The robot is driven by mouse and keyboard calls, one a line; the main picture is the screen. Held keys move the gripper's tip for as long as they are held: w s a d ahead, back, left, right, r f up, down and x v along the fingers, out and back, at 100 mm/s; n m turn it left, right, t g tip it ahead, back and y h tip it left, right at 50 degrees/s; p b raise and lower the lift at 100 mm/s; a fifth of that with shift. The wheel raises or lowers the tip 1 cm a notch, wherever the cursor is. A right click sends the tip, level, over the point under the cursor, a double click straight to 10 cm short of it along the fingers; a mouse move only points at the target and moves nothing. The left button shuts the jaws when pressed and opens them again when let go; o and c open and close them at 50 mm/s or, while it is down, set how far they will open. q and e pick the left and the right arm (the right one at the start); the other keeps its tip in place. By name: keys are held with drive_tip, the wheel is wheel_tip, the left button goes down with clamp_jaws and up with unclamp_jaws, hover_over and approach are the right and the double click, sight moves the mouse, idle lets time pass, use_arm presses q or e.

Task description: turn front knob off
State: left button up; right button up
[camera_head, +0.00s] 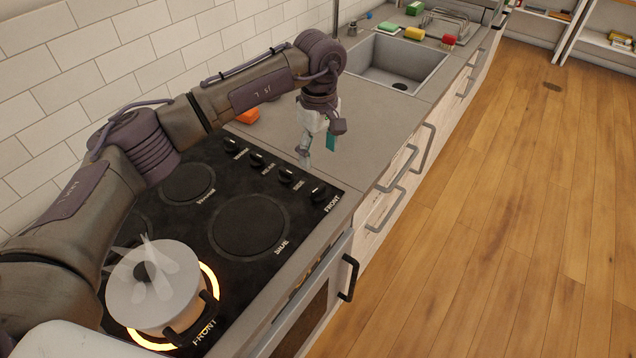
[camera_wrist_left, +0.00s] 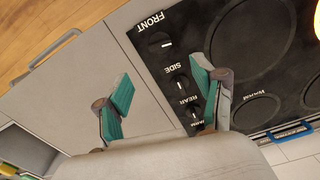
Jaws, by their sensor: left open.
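The black front knob (camera_head: 319,193) is the nearest of the row along the right edge of the black cooktop (camera_head: 195,212), beside its FRONT label. It also shows in the left wrist view (camera_wrist_left: 160,43), beyond the fingers. The front burner ring (camera_head: 213,283) glows orange under a white pot (camera_head: 160,290) with a lid. My left gripper (camera_head: 318,150) is open and empty, above the counter just past the knob row. In the left wrist view its teal finger pads (camera_wrist_left: 163,95) are apart, with bare counter and the panel edge between them. My right gripper is not in view.
The side knob (camera_head: 286,176) and two more knobs stand close to the front knob. An orange object (camera_head: 246,116) lies by the wall. A sink (camera_head: 393,65) with sponges and a rack lies farther along. Drawer handles line the counter front; the wooden floor (camera_head: 510,220) is clear.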

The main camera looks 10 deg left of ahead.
sight(319, 187)
use_arm(q)
wheel_tip(319, 187, down, 10)
drive_tip(key=p, duration=0.2)
drive_tip(key=shift+r+p, duration=0.15)
drive_tip(key=shift+p, duration=0.15)
drive_tip(key=shift+s+f, duration=0.1)
drive_tip(key=shift+f, duration=0.55)
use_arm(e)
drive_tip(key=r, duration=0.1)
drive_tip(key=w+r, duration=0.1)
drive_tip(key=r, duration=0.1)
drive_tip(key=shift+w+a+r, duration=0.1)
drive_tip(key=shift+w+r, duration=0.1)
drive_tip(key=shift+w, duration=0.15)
use_arm(q)
drive_tip(key=shift+c, duration=0.6)
drive_tip(key=c, duration=1)
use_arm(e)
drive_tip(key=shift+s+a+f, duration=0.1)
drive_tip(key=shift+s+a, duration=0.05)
